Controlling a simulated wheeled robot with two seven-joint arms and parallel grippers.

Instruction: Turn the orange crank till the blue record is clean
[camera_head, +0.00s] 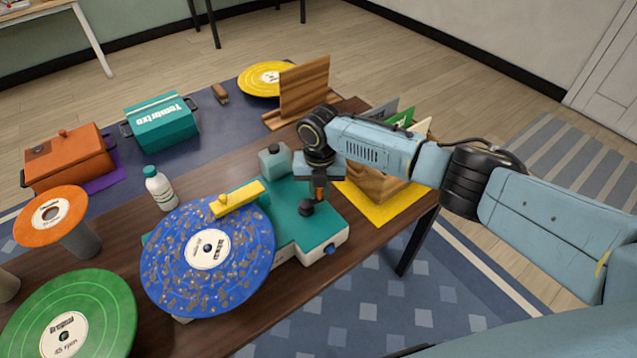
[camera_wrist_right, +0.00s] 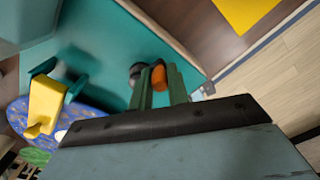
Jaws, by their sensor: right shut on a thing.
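The blue record (camera_head: 215,275) lies on the teal record cleaner (camera_head: 308,226) and is covered with many brown-grey specks. A yellow brush arm (camera_head: 238,198) lies across its far edge; the brush arm also shows in the right wrist view (camera_wrist_right: 45,104). My right gripper (camera_head: 319,188) points down over the cleaner's right part and is shut on the orange crank (camera_wrist_right: 159,76), whose grip stands between the fingers. The crank's dark hub (camera_head: 306,207) shows just below. In the right wrist view the blue record (camera_wrist_right: 88,117) is partly hidden. My left gripper is not in view.
A white bottle (camera_head: 160,188) stands behind the record. A green record (camera_head: 70,318) and an orange record on a stand (camera_head: 50,214) are at left. A wooden record crate (camera_head: 372,184) stands close behind my right gripper. A teal box (camera_head: 162,122) and orange box (camera_head: 68,157) are farther back.

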